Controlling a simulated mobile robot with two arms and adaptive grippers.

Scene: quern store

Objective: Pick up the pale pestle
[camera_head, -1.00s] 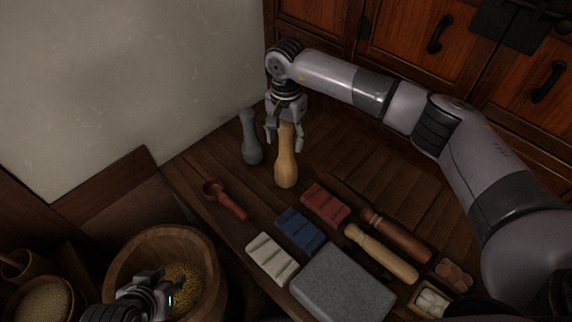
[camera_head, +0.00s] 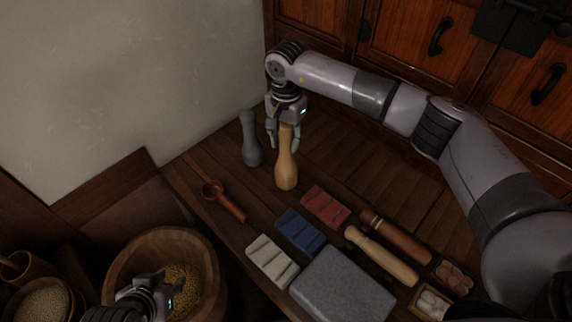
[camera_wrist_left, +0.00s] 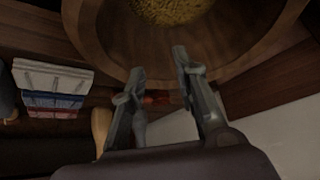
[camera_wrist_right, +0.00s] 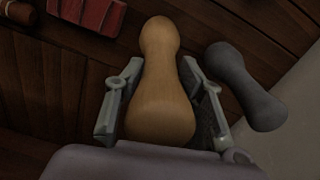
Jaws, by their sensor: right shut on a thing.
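The pale pestle (camera_head: 286,170) stands upright on the wooden table, near the wall. My right gripper (camera_head: 285,145) comes down over its upper end and is shut on it, one finger on each side. In the right wrist view the pale pestle (camera_wrist_right: 160,85) fills the space between the fingers. Its foot appears at table level; I cannot tell whether it touches the wood. A grey pestle (camera_head: 250,140) stands just left of it. My left gripper (camera_head: 158,290) is open and empty over the big wooden bowl (camera_head: 120,262).
A red-brown scoop (camera_head: 225,200), white (camera_head: 272,262), blue (camera_head: 300,232) and red (camera_head: 325,208) blocks, a grey stone slab (camera_head: 342,287), a pale rod (camera_head: 380,256) and a brown rod (camera_head: 397,238) lie nearby. Cabinet doors (camera_head: 410,40) stand behind. Table right of the pestle is clear.

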